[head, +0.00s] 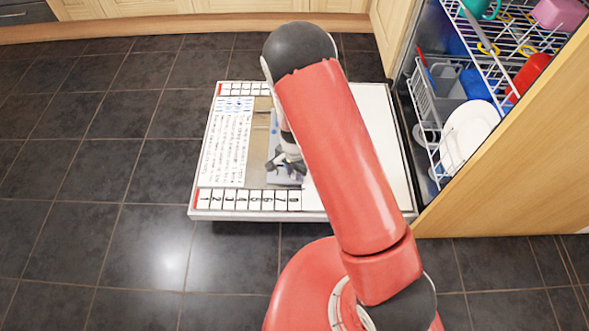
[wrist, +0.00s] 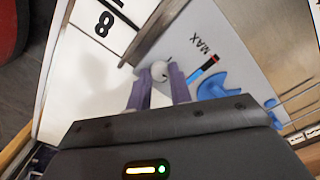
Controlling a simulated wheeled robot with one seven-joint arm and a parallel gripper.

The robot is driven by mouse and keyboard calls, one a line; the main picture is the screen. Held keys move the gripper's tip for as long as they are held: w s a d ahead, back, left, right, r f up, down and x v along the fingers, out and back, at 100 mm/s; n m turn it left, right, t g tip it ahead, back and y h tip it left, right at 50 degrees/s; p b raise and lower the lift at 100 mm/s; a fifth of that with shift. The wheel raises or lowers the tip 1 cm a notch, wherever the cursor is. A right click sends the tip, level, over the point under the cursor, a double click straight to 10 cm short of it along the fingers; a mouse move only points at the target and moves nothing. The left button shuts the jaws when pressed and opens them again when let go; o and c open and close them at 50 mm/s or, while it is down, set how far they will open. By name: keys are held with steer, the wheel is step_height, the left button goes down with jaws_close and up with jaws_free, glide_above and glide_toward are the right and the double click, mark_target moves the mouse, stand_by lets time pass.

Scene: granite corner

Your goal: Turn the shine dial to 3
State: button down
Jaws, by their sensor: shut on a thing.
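A small pale round knob, seemingly the shine dial (wrist: 160,70), sits on a grey panel by the edge of the dispenser (wrist: 228,52) on the open dishwasher door (head: 205,214). My gripper (wrist: 159,80) is shut on it, with a purple-grey finger on either side. In the head view my gripper (head: 286,163) is at the dispenser on the door, and the dial cannot be made out. No numbers or pointer on the dial can be read. The panel beside it bears the word MAX, a coloured bar and a blue shape.
The door has printed text and numbered strips (head: 245,199); an 8 shows close by in the wrist view (wrist: 102,24). At right, dishwasher racks hold a white plate (head: 470,133), a red item (head: 528,76) and cups. Dark floor tiles (head: 95,160) at left are clear.

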mark_target(294, 175)
steer(key=m+p, duration=0.1)
steer(key=m, duration=0.3)
steer(key=shift+r+m+p, duration=0.1)
steer(key=shift+m+p, duration=0.2)
steer(key=shift+p, duration=0.05)
steer(key=shift+m+p, duration=0.95)
steer(key=shift+m, duration=1.35)
steer(key=c, duration=1.3)
jaws_free()
steer(key=shift+o, duration=0.2)
steer(key=shift+r+p, duration=0.85)
steer(key=shift+r, duration=2.95)
